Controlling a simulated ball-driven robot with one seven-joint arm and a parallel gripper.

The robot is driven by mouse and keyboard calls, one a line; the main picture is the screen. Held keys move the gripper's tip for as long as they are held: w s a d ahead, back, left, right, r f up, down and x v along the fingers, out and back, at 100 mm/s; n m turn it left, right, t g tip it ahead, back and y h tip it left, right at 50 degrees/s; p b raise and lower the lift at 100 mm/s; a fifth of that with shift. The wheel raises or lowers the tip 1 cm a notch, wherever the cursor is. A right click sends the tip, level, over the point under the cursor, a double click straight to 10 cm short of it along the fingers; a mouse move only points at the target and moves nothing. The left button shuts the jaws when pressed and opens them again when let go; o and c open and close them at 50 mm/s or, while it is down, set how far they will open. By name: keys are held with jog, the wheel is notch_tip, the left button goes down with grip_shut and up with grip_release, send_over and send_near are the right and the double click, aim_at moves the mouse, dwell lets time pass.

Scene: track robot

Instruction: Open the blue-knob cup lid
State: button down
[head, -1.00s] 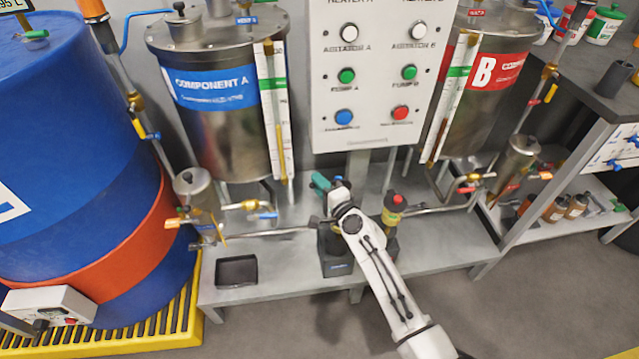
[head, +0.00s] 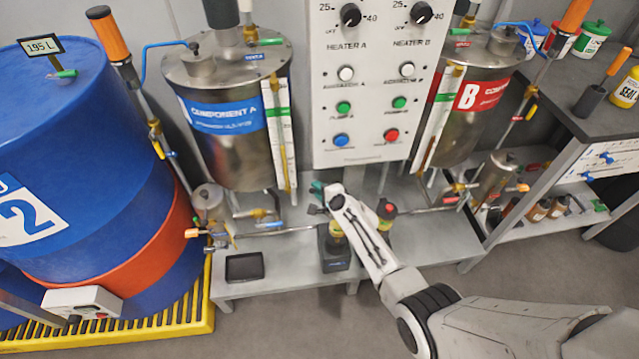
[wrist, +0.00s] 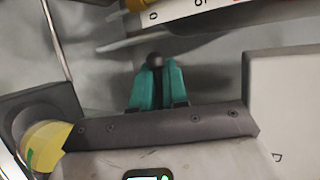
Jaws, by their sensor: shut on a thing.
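My gripper (head: 317,188) has teal fingers and is above the low bench, in front of the control panel post. In the wrist view the fingers (wrist: 158,88) are closed together, with a small dark round thing (wrist: 155,61) between their tips. What this thing belongs to cannot be told. A yellow-topped cup (head: 335,229) stands on a dark base (head: 336,258) just below my gripper, partly hidden by my arm. A red-knobbed cup (head: 387,210) is right beside my arm. No blue knob on a cup is clearly visible.
The panel (head: 370,100) rises behind my gripper. Metal tanks A (head: 225,150) and B (head: 490,65) flank it, with pipes and valves below. A black tray (head: 245,267) lies on the bench at left. A blue drum (head: 90,150) stands far left.

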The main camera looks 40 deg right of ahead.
jog(key=shift+w+a+f, duration=0.1)
jog(key=shift+a, duration=0.2)
jog(key=c, duration=1.2)
grip_release()
jog(key=shift+a, duration=0.15)
jog(key=shift+s+r+p, duration=0.25)
jog(key=shift+p, duration=0.05)
jog(key=p+v, duration=0.3)
jog(key=v, duration=0.7)
jog(key=shift+r+p, duration=0.1)
jog(key=shift+p, duration=0.2)
